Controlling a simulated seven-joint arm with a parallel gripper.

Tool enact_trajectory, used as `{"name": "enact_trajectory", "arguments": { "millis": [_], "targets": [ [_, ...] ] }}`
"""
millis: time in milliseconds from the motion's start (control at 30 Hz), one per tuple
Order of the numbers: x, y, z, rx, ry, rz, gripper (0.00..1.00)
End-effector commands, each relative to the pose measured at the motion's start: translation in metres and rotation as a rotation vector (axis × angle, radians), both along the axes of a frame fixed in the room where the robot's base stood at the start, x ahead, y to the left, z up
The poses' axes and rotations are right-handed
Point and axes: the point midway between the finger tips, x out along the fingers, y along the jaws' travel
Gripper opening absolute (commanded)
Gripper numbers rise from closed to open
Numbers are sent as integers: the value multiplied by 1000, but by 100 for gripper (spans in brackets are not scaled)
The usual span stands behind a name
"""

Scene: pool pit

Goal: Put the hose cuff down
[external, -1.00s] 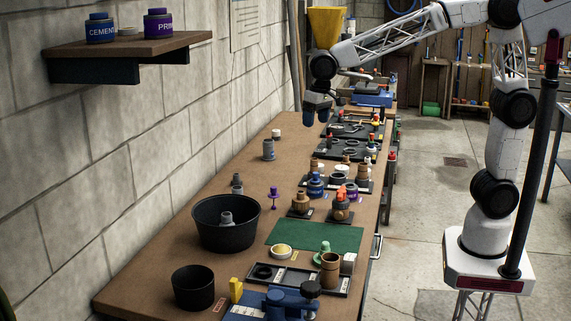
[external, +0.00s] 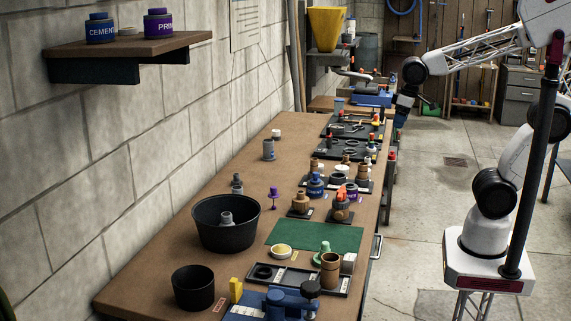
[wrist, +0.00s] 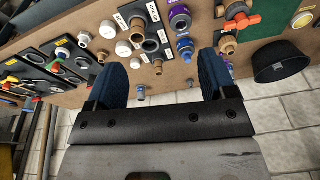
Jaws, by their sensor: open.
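A grey cylinder (external: 268,149), which looks like the hose cuff though I cannot be sure, stands upright on the wooden bench (external: 225,262) near the wall. My gripper (external: 400,118) is well to its right in the external view, by the bench's right edge and above bench height. In the wrist view, the two blue fingers of my gripper (wrist: 158,80) are wide apart with nothing held between them. Small grey pieces (wrist: 141,92) show beyond the fingers; I cannot tell which is the cuff.
A large black bucket (external: 225,235) with a grey fitting inside and a smaller black bucket (external: 193,289) stand nearer the camera. Trays of fittings (external: 348,148) line the bench's right side. A green mat (external: 315,236) lies bare in places.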

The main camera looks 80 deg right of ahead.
Motion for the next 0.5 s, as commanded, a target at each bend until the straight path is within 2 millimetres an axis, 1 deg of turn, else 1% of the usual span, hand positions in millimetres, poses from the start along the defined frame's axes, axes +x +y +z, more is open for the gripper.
{"name": "enact_trajectory", "arguments": {
  "millis": [33, 200, 333, 500],
  "targets": [
    [-15, -5, -5, -4, -6, 11, 77],
    [-55, -16, -22, -20, -19, 58, 77],
    [-75, -21, -32, -30, -27, 81, 77],
    [-85, -23, -38, -36, -30, 97, 77]
  ]
}}
